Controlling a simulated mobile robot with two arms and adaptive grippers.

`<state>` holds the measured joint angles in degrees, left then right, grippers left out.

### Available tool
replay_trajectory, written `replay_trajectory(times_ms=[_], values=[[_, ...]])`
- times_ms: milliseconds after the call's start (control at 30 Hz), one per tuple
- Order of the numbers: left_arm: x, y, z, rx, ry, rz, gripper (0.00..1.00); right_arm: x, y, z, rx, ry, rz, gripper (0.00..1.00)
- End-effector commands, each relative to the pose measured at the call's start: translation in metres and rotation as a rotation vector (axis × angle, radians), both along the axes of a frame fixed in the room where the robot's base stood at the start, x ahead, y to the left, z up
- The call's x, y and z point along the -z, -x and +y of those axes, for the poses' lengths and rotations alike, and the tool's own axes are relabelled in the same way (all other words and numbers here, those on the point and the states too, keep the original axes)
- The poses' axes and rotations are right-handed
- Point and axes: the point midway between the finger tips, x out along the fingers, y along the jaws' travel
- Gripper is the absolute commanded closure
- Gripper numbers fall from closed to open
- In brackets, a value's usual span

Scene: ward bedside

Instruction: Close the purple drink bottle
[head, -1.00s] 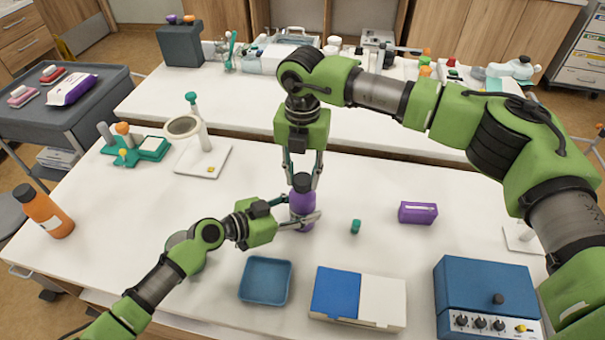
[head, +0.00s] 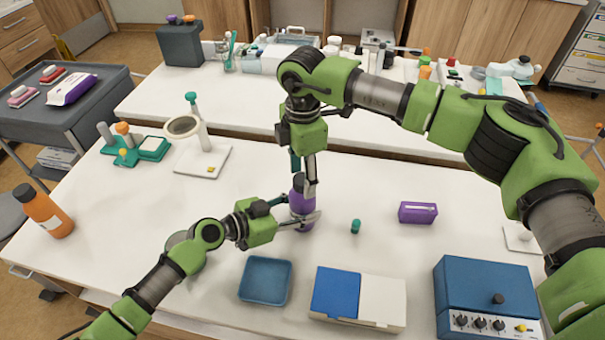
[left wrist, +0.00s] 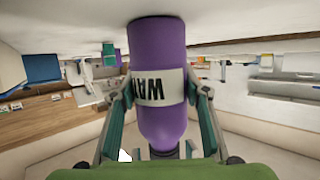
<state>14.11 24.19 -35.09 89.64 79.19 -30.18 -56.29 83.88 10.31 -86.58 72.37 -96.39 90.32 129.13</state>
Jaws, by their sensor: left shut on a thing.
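The purple drink bottle (head: 301,205) stands upright on the white table, with a black cap (head: 299,181) on its top. My left gripper (head: 304,220) is shut on the bottle's body from the left. In the left wrist view, the purple bottle (left wrist: 158,45) with its white label sits between the two fingers; the view is upside down, with the neck at the bottom. My right gripper (head: 304,186) points down from above, its fingers around the black cap. The near finger covers part of the cap, and the far fingertip is hidden. I cannot tell whether the cap is fully seated.
A small green cap-like piece (head: 355,226) and a purple box (head: 418,212) lie to the right. A blue tray (head: 265,280), a blue-and-white box (head: 358,297) and a blue device (head: 487,300) stand in front. An orange bottle (head: 44,211) stands far left.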

Motion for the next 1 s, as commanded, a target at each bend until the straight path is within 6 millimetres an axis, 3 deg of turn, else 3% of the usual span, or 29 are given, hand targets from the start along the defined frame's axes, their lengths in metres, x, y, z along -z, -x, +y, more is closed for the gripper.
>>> replay_trajectory(times_ms=[267, 700, 1000], values=[[0.002, 0.001, 0.000, 0.001, -0.003, 0.003, 1.00, -0.012, -0.001, 0.000, -0.001, -0.001, -0.003, 0.51], [0.002, 0.001, 0.000, 0.001, -0.003, 0.003, 1.00, -0.099, 0.000, 0.000, -0.001, -0.001, -0.003, 0.51], [0.002, 0.001, 0.000, 0.002, -0.002, 0.003, 1.00, -0.120, 0.000, 0.000, 0.000, -0.001, 0.000, 0.51]])
